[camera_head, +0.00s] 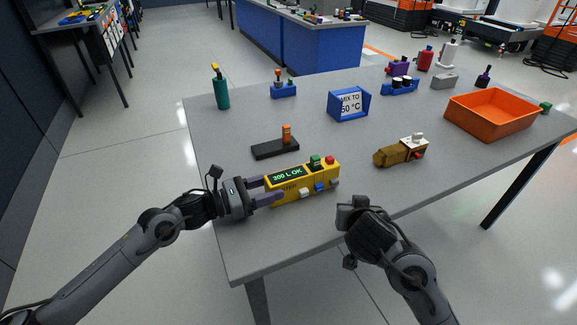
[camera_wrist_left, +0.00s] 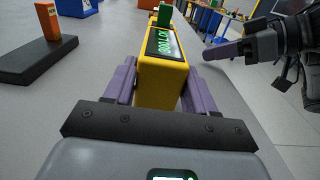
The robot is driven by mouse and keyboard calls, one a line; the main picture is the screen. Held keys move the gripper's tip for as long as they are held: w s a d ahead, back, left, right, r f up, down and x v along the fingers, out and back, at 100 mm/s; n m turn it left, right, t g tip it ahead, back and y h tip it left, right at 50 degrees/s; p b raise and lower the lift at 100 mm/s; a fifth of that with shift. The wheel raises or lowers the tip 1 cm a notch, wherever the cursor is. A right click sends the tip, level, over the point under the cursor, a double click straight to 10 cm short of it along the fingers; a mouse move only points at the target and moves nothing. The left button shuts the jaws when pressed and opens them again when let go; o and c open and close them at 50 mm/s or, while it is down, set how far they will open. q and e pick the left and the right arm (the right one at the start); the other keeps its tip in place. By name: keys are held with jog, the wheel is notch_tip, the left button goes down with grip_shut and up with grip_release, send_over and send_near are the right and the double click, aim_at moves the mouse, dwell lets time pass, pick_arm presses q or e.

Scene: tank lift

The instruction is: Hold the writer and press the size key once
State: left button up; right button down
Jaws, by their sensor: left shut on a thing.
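The writer is a yellow box (camera_head: 290,195) lying near the table's front left. No size label is readable. My left gripper (camera_head: 268,191) is shut on its left end; the left wrist view shows purple fingers on both sides of the yellow body (camera_wrist_left: 163,85). My right gripper (camera_head: 357,205) is apart from it, at the front edge; a purple finger points toward the writer in the left wrist view (camera_wrist_left: 222,50).
A black base with an orange post (camera_head: 275,148) stands just behind the writer. A brown and white tool (camera_head: 402,151) lies to its right. A blue sign block (camera_head: 349,103), an orange bin (camera_head: 493,113) and a green bottle (camera_head: 221,91) stand farther back.

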dwell(0.5)
pick_arm(q)
jog(key=o, duration=1.3)
jog(key=shift+o, duration=0.2)
jog(key=shift+a, duration=0.15)
